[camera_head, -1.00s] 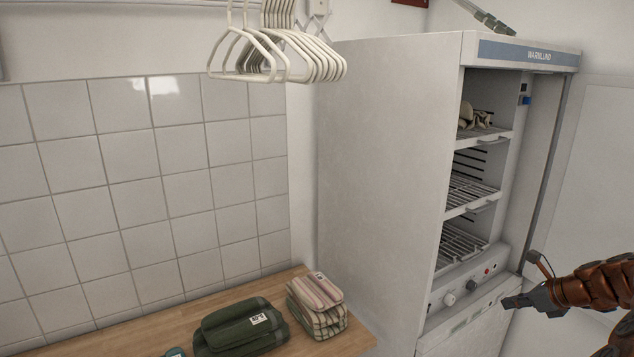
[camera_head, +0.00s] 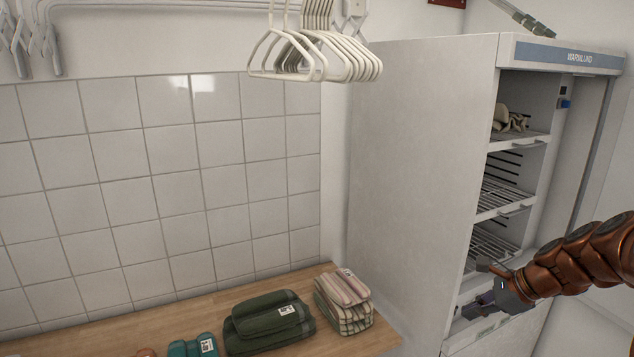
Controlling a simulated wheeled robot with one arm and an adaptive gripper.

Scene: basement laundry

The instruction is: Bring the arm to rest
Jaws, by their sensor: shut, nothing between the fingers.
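My gripper (camera_head: 477,305) is at the lower right, at the end of my copper-coloured arm. Its fingers are shut and hold nothing. In the picture it covers part of the control panel of the white drying cabinet (camera_head: 425,150). I cannot tell how far it is from the panel or whether it touches it. The arm reaches in from the right edge of the view.
The cabinet is open, with wire shelves and a cream cloth item (camera_head: 510,120) on the top one. A wooden counter (camera_head: 190,310) holds a striped folded stack (camera_head: 344,302), a green bundle (camera_head: 265,322) and a teal bundle (camera_head: 192,346). White hangers (camera_head: 315,55) hang above.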

